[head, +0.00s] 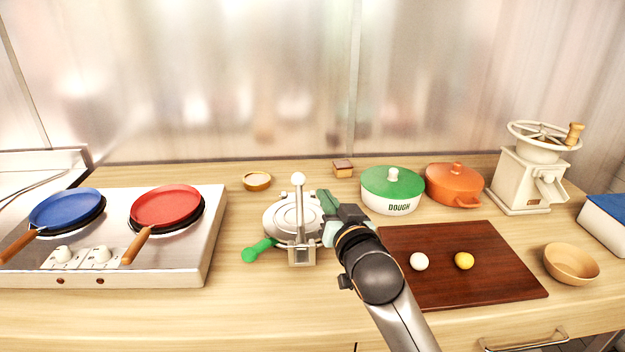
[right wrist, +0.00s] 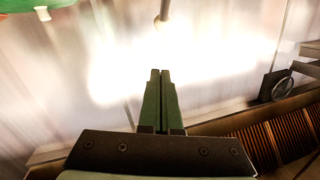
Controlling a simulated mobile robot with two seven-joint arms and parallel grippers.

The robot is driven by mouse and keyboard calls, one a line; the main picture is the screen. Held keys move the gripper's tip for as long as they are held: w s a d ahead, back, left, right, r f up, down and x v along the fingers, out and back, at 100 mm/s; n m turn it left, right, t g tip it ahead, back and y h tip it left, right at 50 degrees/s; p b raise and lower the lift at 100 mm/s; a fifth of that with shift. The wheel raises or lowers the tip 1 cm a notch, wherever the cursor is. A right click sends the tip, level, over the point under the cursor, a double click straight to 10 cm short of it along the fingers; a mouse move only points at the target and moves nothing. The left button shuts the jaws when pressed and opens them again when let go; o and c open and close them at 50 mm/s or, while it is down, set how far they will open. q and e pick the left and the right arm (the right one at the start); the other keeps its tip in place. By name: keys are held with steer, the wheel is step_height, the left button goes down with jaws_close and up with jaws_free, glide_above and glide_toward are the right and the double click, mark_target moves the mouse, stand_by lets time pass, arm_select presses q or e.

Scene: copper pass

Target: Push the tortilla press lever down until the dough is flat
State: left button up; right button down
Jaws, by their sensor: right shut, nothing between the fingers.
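The silver tortilla press (head: 273,218) stands on the counter at the middle of the head view. A metal bar with a white knob (head: 298,179) rises upright at its front. A green-gripped handle (head: 258,250) sticks out at its lower left. My right gripper (head: 325,201) is just right of the upright bar, by the press's right side, and partly covers it. In the right wrist view its green fingers (right wrist: 160,88) are together and empty. I cannot tell whether it touches the press. I cannot make out dough in the press. My left gripper is not in view.
A cutting board (head: 480,287) with a white ball (head: 419,261) and a yellow ball (head: 464,261) lies right. Behind it are a green-lidded DOUGH pot (head: 391,204), an orange pot (head: 454,188) and a grinder (head: 521,183). A stove (head: 190,255) with two pans is left.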

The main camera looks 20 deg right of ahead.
glide_above(300, 206)
steer(key=w+d, duration=0.1)
steer(key=d, duration=0.1)
steer(key=shift+f, duration=1.65)
steer(key=shift+w+a+p, duration=0.1)
steer(key=shift+p, duration=0.35)
